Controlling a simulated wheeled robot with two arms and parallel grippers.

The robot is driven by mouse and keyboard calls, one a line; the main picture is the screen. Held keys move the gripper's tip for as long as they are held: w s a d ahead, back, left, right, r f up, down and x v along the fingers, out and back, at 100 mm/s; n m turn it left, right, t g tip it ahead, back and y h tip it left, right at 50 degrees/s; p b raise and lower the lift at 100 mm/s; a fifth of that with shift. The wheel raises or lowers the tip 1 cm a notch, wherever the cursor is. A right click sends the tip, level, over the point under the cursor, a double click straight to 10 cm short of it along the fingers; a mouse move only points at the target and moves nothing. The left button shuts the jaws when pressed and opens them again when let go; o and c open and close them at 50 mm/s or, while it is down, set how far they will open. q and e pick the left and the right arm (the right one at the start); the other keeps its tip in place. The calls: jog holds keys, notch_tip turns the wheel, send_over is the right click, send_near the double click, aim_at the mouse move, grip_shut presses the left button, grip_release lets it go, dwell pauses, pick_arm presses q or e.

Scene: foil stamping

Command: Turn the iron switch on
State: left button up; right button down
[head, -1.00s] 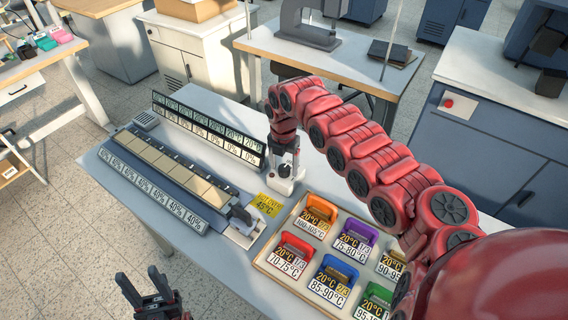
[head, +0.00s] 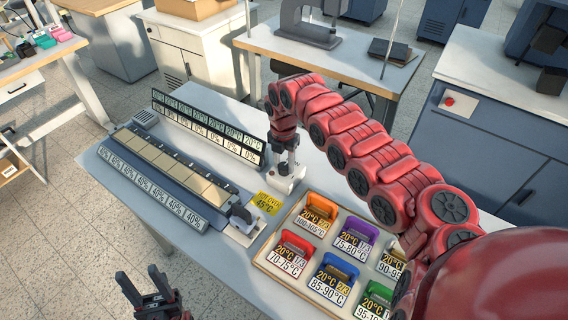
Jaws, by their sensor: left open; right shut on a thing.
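My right gripper (head: 287,160) reaches down at the back edge of the table, its arm coming in from the right. It is shut on what appears to be the iron switch, on a small white housing (head: 286,184) beside the yellow "hot over 45°C" label (head: 266,204). The fingers hide most of the switch, so I cannot tell its position. My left gripper (head: 146,291) is open and empty at the lower left, in front of the table and away from the switch.
A tray (head: 262,262) of coloured, temperature-labelled blocks stands right of the label. A long unit with tan plates (head: 160,160) and display rows fills the table's left side. A grey-and-white device (head: 240,222) sits at its near end.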

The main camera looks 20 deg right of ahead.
jog(key=m+b, duration=0.2)
jog(key=m, duration=0.1)
jog(key=m+b, duration=0.2)
jog(key=shift+f+m, duration=0.2)
jog(key=shift+m, duration=0.2)
jog(key=m+b, duration=0.4)
jog(key=m, duration=0.1)
jog(key=shift+w+b, duration=0.1)
jog(key=shift+b, duration=0.3)
jog(key=m+b, duration=0.1)
jog(key=m, duration=0.2)
jog(key=shift+r, duration=0.2)
jog(key=shift+r+m, duration=0.1)
jog(key=shift+m, duration=1.6)
jog(key=shift+c, duration=2.1)
grip_release()
